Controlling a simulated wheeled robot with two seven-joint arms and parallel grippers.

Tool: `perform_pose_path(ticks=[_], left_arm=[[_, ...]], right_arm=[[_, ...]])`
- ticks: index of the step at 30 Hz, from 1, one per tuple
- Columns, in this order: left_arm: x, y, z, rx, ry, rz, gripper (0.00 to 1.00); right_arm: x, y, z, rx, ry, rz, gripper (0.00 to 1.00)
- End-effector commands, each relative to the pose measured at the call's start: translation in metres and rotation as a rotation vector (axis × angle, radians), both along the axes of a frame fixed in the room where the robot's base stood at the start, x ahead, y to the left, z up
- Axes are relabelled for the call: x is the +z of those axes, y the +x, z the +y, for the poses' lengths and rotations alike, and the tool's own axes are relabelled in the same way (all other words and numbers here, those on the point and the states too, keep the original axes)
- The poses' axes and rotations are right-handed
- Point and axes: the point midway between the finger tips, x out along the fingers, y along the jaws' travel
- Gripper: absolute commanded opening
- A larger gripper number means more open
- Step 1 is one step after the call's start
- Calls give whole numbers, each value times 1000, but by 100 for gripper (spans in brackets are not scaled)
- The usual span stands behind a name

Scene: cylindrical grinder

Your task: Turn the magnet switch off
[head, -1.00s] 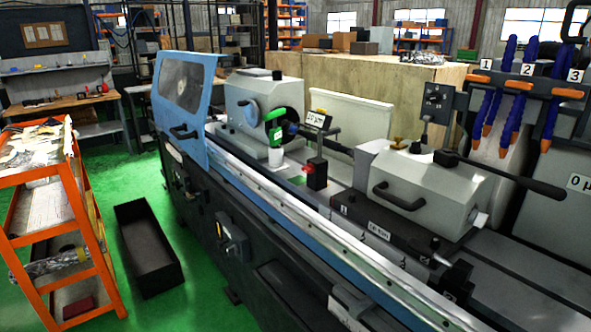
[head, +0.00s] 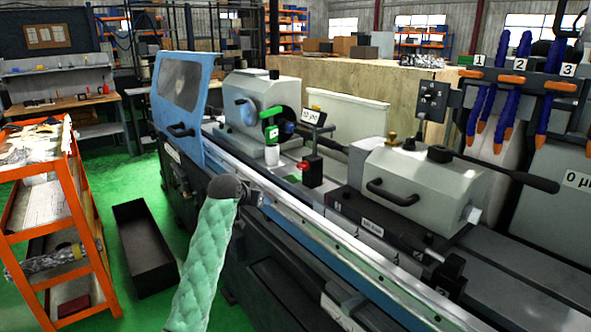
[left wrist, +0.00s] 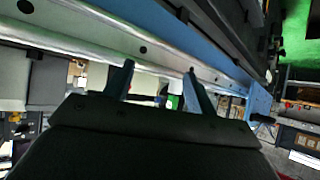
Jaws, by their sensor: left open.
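A small black block with a red top (head: 312,171) stands upright on the bed of the grinder (head: 345,208); it may be the magnet switch, but I cannot tell for sure. My arm hides part of the machine's front. My right gripper is not in view.
A blue door (head: 180,95) stands at the machine's left end. The grey tailstock (head: 425,185) with a long lever is right of the block. An orange cart (head: 85,215) and black bin (head: 147,245) stand on the floor.

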Motion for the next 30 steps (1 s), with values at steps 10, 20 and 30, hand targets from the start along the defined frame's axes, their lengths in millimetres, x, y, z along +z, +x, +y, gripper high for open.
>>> perform_pose_path(ticks=[10,20,30], left_arm=[[57,86,-46,-342,-43,-84,57],[68,128,-69,-556,-127,-171,57],[59,148,-97,-567,-134,-177,57]], right_arm=[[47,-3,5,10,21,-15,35],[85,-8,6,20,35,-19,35],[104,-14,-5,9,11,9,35]])
